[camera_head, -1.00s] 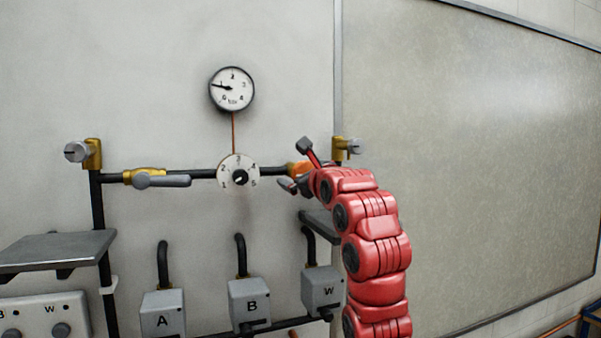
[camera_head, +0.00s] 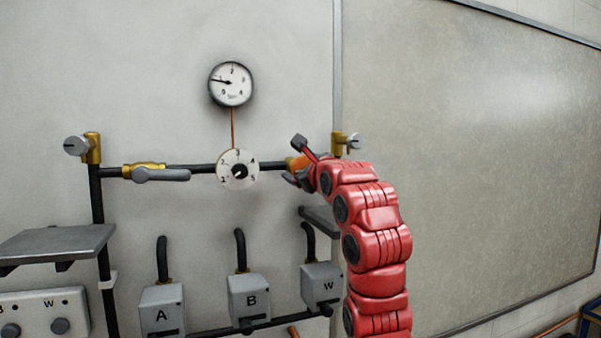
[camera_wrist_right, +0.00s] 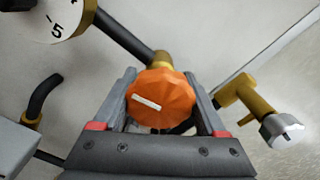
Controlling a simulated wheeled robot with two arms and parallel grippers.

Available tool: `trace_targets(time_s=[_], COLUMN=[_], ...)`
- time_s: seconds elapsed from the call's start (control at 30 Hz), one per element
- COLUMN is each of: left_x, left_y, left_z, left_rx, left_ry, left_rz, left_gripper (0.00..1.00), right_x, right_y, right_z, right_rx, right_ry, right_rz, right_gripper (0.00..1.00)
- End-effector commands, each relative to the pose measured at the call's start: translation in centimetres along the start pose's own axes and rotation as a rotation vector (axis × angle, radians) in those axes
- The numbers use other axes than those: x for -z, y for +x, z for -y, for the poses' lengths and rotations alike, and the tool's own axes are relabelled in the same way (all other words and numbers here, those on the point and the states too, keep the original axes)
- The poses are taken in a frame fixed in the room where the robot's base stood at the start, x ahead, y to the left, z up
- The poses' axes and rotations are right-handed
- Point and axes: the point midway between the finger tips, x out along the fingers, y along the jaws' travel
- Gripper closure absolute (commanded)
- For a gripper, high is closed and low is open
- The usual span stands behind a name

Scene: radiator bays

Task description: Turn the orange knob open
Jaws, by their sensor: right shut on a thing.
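The orange knob (camera_wrist_right: 160,98) is faceted, with a white mark on its face that lies almost level in the right wrist view, tilted slightly down to the right. It sits at the end of a brass fitting on a black pipe. My right gripper (camera_wrist_right: 163,106) is shut on it, one finger on each side. In the head view the knob (camera_head: 297,163) is partly hidden by my right gripper (camera_head: 303,166). My left gripper is not in view.
A white numbered dial (camera_head: 238,170) sits on the pipe left of the knob, below a round gauge (camera_head: 231,84). A brass valve (camera_head: 343,143) is close right of my gripper.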

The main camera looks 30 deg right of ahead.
Motion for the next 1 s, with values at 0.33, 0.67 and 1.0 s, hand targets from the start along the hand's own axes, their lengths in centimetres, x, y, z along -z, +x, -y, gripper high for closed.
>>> trace_targets(time_s=[0.33,0.67,1.0], left_x=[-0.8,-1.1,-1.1], left_y=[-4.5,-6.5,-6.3], left_z=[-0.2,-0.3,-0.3], left_rx=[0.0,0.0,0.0], left_ry=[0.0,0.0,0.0], left_rz=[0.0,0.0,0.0], left_gripper=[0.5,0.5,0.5], right_x=[0.4,0.0,-0.1], right_y=[0.0,0.0,0.0], right_z=[-0.5,-0.1,0.1], right_rx=[0.001,0.003,0.003], right_ry=[-0.31,-0.623,-0.948], right_rz=[0.004,0.005,0.004], right_gripper=[0.82,0.82,0.82])
